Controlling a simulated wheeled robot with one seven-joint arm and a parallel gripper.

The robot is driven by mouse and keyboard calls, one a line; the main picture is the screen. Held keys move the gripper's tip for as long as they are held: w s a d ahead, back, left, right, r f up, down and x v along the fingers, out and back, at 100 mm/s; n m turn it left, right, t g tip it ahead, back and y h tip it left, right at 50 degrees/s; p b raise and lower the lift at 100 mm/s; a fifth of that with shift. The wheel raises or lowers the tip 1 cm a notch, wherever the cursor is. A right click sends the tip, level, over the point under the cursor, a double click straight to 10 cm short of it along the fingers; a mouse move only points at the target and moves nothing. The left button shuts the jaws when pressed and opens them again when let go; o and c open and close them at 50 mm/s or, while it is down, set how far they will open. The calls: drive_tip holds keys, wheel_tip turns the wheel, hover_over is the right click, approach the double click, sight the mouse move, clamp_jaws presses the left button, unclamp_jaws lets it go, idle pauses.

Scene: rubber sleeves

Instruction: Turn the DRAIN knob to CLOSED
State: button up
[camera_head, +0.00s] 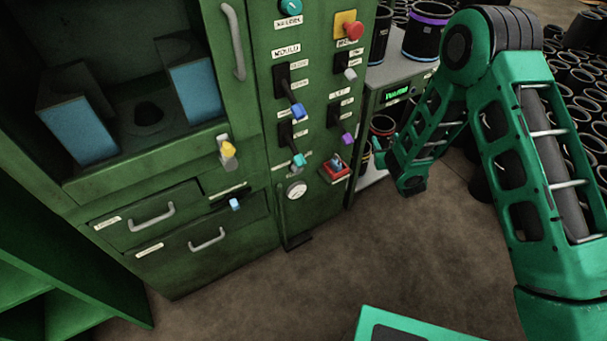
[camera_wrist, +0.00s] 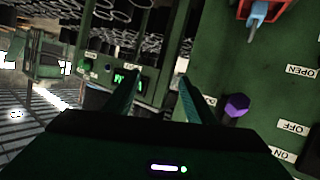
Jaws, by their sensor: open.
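I cannot read a DRAIN label, so I cannot tell which control is the DRAIN knob. My gripper (camera_wrist: 160,80) is open and empty. In the head view (camera_head: 382,158) it is right of the red plate, apart from it.
Several other controls share the cabinet front, including a teal knob (camera_head: 299,159), a blue knob (camera_head: 298,112) and a yellow knob (camera_head: 228,148). Many black sleeves (camera_head: 575,75) fill the right background. The floor in front is clear.

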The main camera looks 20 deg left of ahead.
drive_tip(key=s+a+f+n+y, duration=0.1)
drive_tip(key=s+a+f+y, duration=0.25)
drive_tip(key=a, duration=0.25)
drive_tip(key=s+a+f+n+y, duration=0.2)
drive_tip(key=s+a+f, duration=0.3)
drive_tip(key=a, duration=0.1)
drive_tip(key=n+g+y, duration=0.2)
drive_tip(key=y, duration=0.2)
approach(299, 172)
drive_tip(key=x, duration=0.9)
